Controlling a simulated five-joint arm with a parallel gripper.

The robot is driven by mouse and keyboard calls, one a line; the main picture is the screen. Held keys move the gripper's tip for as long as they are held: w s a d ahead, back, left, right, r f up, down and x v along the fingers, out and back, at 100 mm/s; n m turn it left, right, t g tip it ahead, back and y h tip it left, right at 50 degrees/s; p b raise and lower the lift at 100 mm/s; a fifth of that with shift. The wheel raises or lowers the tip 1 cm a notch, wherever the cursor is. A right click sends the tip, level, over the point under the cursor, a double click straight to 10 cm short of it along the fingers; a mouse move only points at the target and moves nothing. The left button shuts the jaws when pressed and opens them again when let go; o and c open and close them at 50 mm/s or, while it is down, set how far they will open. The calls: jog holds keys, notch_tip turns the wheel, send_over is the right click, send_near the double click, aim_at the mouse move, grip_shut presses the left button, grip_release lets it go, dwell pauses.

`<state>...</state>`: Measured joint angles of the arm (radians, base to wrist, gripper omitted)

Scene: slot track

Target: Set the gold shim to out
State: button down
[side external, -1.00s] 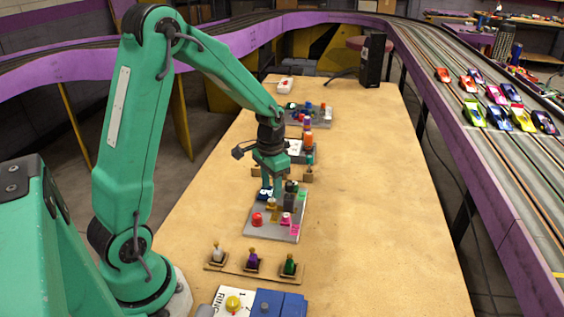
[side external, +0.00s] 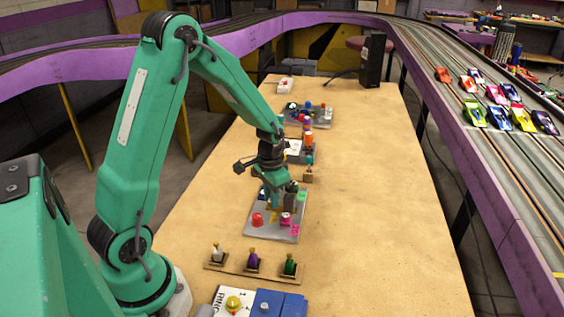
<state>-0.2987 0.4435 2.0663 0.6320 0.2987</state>
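The gold shim (side external: 274,214) shows as a small gold piece on the grey panel (side external: 262,233), between a red knob (side external: 257,219) and a pink knob (side external: 286,219). My gripper (side external: 275,204) is low over the panel, pointing down, with its fingertips at the gold shim. The fingers and a dark upright block beside them hide part of the shim. I cannot tell whether the fingers touch it or are closed on it.
A tan board with three small levers (side external: 253,262) lies in front of the panel. More devices (side external: 308,116) stand behind. The table's right side (side external: 380,200) is clear.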

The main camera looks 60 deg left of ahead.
jog(key=shift+s+a, duration=1.6)
jog(key=c, duration=1.3)
grip_release()
jog(key=shift+r, duration=0.15)
notch_tip(320, 180, up, 8)
jog(key=shift+f, duration=0.2)
jog(key=shift+d+r, duration=0.1)
